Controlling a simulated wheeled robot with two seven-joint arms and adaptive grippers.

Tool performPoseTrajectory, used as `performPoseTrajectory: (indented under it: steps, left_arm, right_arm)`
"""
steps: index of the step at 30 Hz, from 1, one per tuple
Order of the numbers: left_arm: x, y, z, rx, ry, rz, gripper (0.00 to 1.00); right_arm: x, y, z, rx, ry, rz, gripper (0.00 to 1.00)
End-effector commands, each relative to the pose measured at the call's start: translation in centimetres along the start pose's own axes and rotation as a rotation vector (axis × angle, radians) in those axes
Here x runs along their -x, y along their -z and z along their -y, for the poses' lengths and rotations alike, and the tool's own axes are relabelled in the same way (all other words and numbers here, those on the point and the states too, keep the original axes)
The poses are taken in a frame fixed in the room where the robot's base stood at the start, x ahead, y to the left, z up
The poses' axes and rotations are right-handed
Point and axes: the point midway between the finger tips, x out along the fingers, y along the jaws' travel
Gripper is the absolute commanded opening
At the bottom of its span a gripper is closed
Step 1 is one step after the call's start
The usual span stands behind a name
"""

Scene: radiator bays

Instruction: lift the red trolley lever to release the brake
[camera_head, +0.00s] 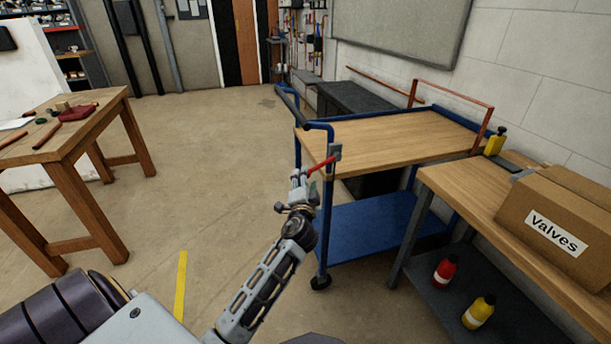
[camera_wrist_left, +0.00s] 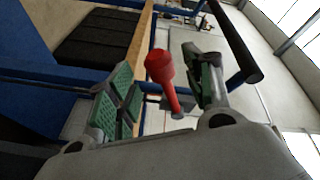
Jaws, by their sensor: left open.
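The red lever (camera_head: 321,165) is mounted on a grey bracket (camera_head: 335,155) at the near left corner of the blue trolley (camera_head: 365,228). It slopes down and left from the bracket in the head view. My left gripper (camera_head: 303,184) is just below and left of the lever, with its fingers apart. In the left wrist view the lever's thick red end (camera_wrist_left: 160,67) appears between the green-padded fingers of the gripper (camera_wrist_left: 166,88). I cannot tell whether either finger touches it. My right gripper is not in view.
The trolley's blue push handle (camera_head: 303,112) rises close beside the gripper. A bench with a Valves box (camera_head: 558,222) stands at right, with red (camera_head: 445,271) and yellow bottles (camera_head: 479,312) below. A wooden table (camera_head: 60,150) is at left. The floor between is clear.

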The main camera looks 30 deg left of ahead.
Motion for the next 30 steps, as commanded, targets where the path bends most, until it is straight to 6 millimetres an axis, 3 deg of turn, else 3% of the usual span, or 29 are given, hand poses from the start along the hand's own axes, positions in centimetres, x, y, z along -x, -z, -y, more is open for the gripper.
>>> performPoseTrajectory:
  steps: [12,25,30]
  left_arm:
    - [-3.2,0.0,0.1,-0.001,0.001,0.001,0.51]
    - [-3.6,0.0,0.1,0.000,0.001,0.001,0.51]
    - [-3.6,0.0,0.1,0.000,0.001,0.001,0.32]
  right_arm:
    - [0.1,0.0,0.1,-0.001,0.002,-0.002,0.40]
    - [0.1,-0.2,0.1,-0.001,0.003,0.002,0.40]
    - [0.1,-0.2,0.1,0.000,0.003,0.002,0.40]
